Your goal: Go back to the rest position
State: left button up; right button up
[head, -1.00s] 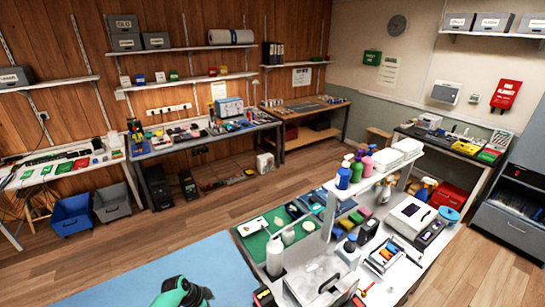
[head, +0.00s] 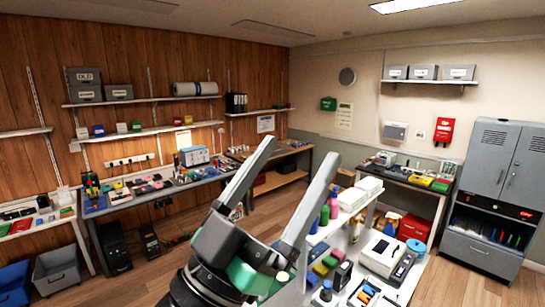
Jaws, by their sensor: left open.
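My left gripper (head: 296,158) is raised in the lower middle of the head view. Its two long grey fingers point up and stand well apart, with nothing between them. Its dark wrist and a green part show below the fingers. The gripper covers part of the white bench (head: 296,293) and the floor behind it. My right gripper is not in view.
The white bench carries bottles, colored blocks and a white box-shaped device (head: 382,252) to the right of my gripper. A long workbench (head: 150,197) with tools runs along the wood wall. A grey cabinet (head: 500,160) stands at the right. Open floor (head: 445,285) lies in front of it.

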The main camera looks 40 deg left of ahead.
pick_arm(q)
jog(key=shift+t+h, duration=0.5)
jog(key=shift+t, duration=0.2)
jog(key=s+r, duration=0.1)
jog(key=s+d, duration=0.1)
jog(key=s, duration=0.1)
jog(key=s+r, duration=0.1)
jog(key=shift+s+d+r, duration=0.3)
jog(key=shift+d, duration=0.05)
notch_tip(320, 180, up, 7)
jog(key=p, duration=0.7)
jog(key=shift+r, duration=0.15)
